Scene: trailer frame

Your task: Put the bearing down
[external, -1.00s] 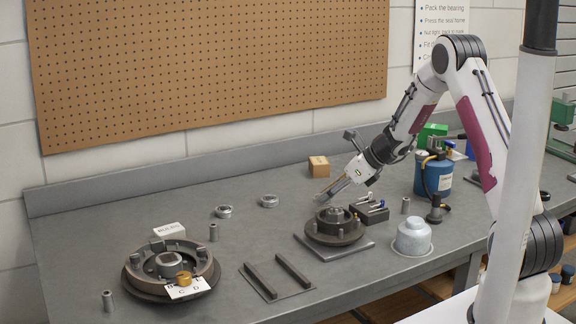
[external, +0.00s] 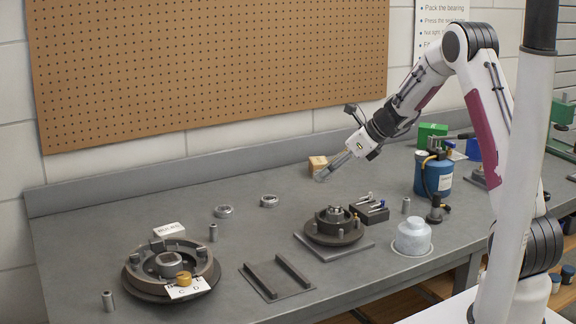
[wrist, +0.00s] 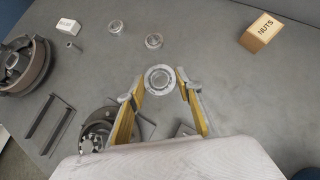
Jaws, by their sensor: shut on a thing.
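My gripper (external: 322,175) is in the air above the bench, behind and above the dark hub (external: 335,224). In the wrist view its yellow fingers (wrist: 161,84) are shut on a round metal bearing (wrist: 160,79), with the ring's face toward the camera. In the external view the held bearing is too small to make out clearly. Two similar metal rings lie on the bench, a left one (external: 223,211) and a right one (external: 269,201), apart from my gripper. The hub also shows partly in the wrist view (wrist: 97,128), the rest hidden by my gripper body.
The NUTS box (wrist: 262,31) stands near the back. A drum assembly (external: 140,275) is at the left, a white box (external: 169,230) behind it. A two-bar rack (external: 277,279), grey dome (external: 412,237) and blue tank (external: 433,174) stand around. The bench between rings and hub is clear.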

